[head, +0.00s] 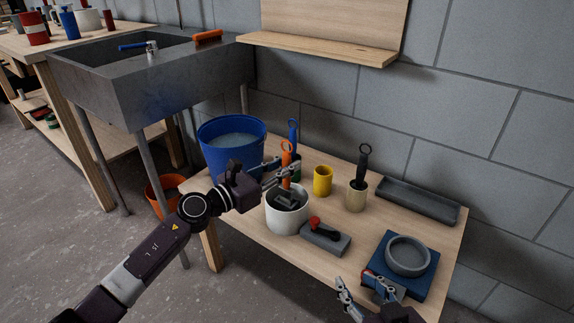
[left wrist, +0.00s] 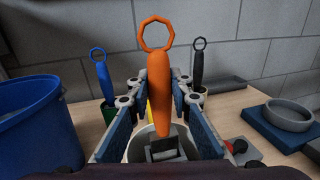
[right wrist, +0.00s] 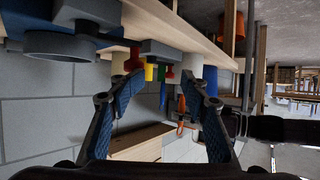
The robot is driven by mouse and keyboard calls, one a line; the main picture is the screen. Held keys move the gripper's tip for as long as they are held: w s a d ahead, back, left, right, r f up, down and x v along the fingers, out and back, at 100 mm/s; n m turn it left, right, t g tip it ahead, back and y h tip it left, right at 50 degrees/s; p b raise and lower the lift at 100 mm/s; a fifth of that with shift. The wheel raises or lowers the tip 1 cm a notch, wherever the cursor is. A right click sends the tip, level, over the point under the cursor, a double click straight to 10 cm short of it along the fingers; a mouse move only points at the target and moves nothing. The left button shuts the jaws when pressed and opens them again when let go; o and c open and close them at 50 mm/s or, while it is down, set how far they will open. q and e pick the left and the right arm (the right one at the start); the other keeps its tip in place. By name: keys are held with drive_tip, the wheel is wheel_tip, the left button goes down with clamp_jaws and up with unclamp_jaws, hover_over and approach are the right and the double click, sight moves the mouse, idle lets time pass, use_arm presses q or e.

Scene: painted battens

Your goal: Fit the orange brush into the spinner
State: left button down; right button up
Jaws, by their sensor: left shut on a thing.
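The orange brush (head: 286,161) stands about upright, ring at the top; its handle is large in the left wrist view (left wrist: 161,85). My left gripper (head: 282,172) is shut on it, above the white pot (head: 287,217), which looks like the spinner. The brush's lower end is at the pot's mouth, over a dark grey part (left wrist: 163,148); I cannot tell whether it is seated. The grey block (head: 325,238) with a red knob (head: 315,222) sits beside the pot. My right gripper (head: 360,287) is open and empty near the bench's front edge, by the blue pad.
A blue bucket of water (head: 231,151), a blue brush (head: 293,135), a yellow cup (head: 323,181) and a beige cup (head: 356,196) with a black brush (head: 364,160) stand behind. A grey tray (head: 418,200) and a grey ring (head: 407,256) on a blue pad (head: 389,280) are at right.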

sight(287, 178)
use_arm(q)
drive_tip(key=shift+a+f, duration=0.1)
use_arm(e)
drive_tip(key=shift+w+a, duration=0.1)
drive_tip(key=shift+w, duration=0.05)
use_arm(q)
drive_tip(key=shift+f, duration=0.2)
use_arm(e)
drive_tip(key=shift+w+a+r+t, duration=0.1)
drive_tip(key=shift+w+r+t, duration=0.1)
drive_tip(key=shift+r, duration=0.25)
drive_tip(key=shift+w+a+r+t, duration=0.1)
drive_tip(key=shift+w+r+t, duration=0.1)
drive_tip(key=shift+r, duration=0.2)
use_arm(q)
drive_tip(key=shift+f+b, duration=0.15)
drive_tip(key=shift+b, duration=0.25)
use_arm(e)
drive_tip(key=shift+w+a+r+t, duration=0.1)
drive_tip(key=shift+w+r+t, duration=0.2)
drive_tip(key=shift+r+t, duration=0.35)
use_arm(q)
drive_tip(key=shift+f, duration=0.1)
use_arm(e)
drive_tip(key=shift+w+a+r+y, duration=0.1)
drive_tip(key=shift+r+y, duration=0.1)
drive_tip(key=shift+r, duration=0.2)
drive_tip(key=shift+w+a+r+y, duration=0.1)
drive_tip(key=shift+r+y, duration=0.1)
drive_tip(key=shift+r, duration=0.15)
